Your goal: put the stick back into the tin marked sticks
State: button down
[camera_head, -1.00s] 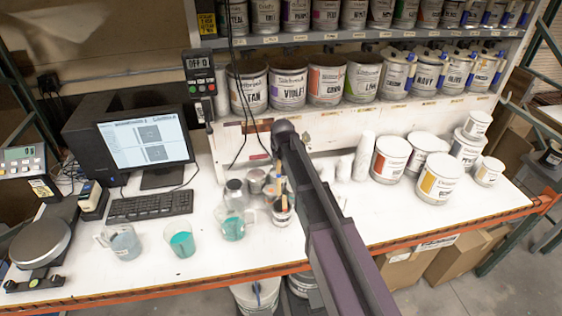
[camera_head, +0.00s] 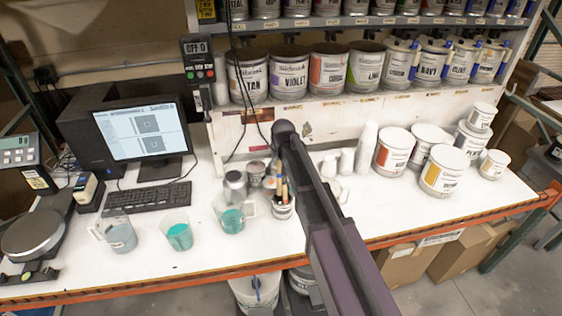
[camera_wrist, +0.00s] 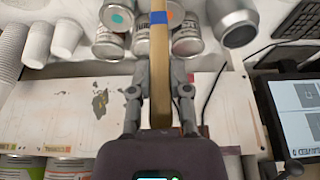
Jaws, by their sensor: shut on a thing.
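My gripper (camera_wrist: 160,75) is shut on a pale wooden stick (camera_wrist: 160,95) with a blue band. The stick runs between the fingers and out of the top of the wrist view. In the head view my arm hides most of the gripper. A small white tin (camera_head: 283,209) with dark print and several upright sticks (camera_head: 281,186) stands on the bench, just left of my arm. Its print is too small to read. The held stick cannot be told apart surely from those sticks in the head view. The tin is not clear in the wrist view.
Small cans (camera_wrist: 110,44), a silver jar (camera_wrist: 236,20) and white cups (camera_wrist: 66,38) stand close by. Beakers of teal liquid (camera_head: 179,236) stand left of the tin. A white mug (camera_head: 338,190) is right of my arm. The shelf of paint cans (camera_head: 289,82) rises behind.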

aim_at(279, 176)
jog(key=shift+f+b, duration=3.7)
jog(key=shift+f, duration=0.25)
jog(key=c, duration=0.5)
grip_release()
